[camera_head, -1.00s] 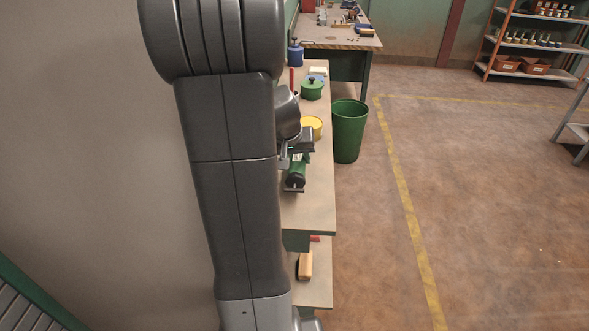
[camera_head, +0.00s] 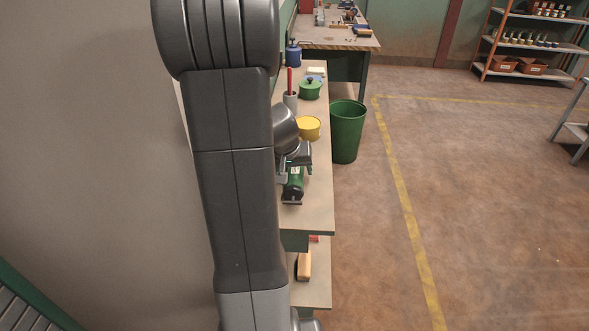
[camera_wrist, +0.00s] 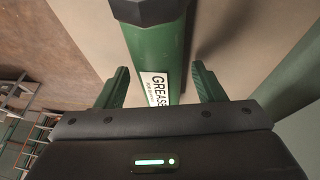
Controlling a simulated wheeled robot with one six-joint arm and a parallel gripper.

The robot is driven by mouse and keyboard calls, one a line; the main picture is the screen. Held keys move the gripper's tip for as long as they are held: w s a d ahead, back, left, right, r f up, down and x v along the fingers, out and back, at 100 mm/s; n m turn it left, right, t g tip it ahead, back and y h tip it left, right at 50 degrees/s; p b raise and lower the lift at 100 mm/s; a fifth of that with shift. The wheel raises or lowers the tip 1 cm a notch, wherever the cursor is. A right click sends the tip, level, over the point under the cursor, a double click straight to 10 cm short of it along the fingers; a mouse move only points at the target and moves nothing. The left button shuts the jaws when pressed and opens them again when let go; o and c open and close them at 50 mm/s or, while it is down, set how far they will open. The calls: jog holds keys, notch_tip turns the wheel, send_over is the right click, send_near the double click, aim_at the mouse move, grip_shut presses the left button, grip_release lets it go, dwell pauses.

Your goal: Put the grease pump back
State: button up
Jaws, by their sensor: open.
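The grease pump (camera_wrist: 158,52) is a green cylinder with a white "GREASE" label and a dark end cap, seen close up in the wrist view. In the head view the pump (camera_head: 294,184) is at the bench's left side, partly hidden by my wrist. My gripper (camera_wrist: 160,70) is open, with one green finger on each side of the pump and gaps between them. In the head view my gripper (camera_head: 298,165) is over the pump's far part. I cannot tell whether the pump rests on the bench.
On the bench (camera_head: 317,205) beyond the pump are a yellow tin (camera_head: 309,127), a grey cup (camera_head: 290,101), a green pot (camera_head: 310,90) and a blue can (camera_head: 293,54). A green bin (camera_head: 347,132) stands right of it. A wooden block (camera_head: 304,265) lies on the lower shelf.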

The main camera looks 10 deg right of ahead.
aim_at(290, 176)
jog(key=shift+v, duration=3.8)
jog(key=shift+f, duration=0.2)
jog(key=x, duration=0.7)
notch_tip(290, 176, up, 6)
jog(key=shift+w+f, duration=0.1)
jog(key=shift+f, duration=0.1)
jog(key=shift+f, duration=0.1)
